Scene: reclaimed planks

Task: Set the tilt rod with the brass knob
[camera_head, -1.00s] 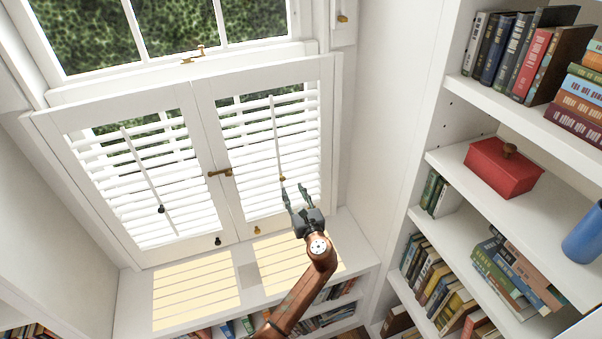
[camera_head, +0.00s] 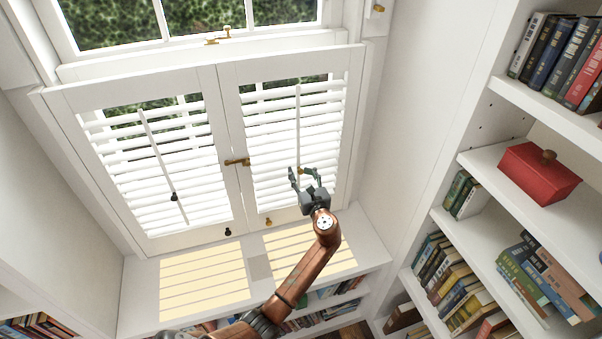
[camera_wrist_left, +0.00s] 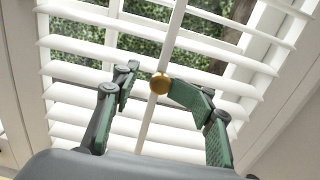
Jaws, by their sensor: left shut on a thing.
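The tilt rod (camera_head: 298,125) with the brass knob (camera_head: 301,170) runs down the front of the right shutter's white slats (camera_head: 270,150). In the left wrist view the round brass knob (camera_wrist_left: 160,83) sits at the front of the white rod (camera_wrist_left: 172,40). My left gripper (camera_head: 303,175) is shut on the brass knob, with its green-padded fingers on either side of it. The right finger's tip overlaps the knob's edge. The slats stand tilted with gaps, and greenery shows between the upper ones. My right gripper is not in view.
The left shutter has its own rod with a black knob (camera_head: 174,197). A brass latch (camera_head: 237,161) lies across the middle stiles. Small black (camera_head: 228,232) and brass (camera_head: 268,221) pulls sit low on the frames. A bookcase with a red box (camera_head: 538,173) stands at the right.

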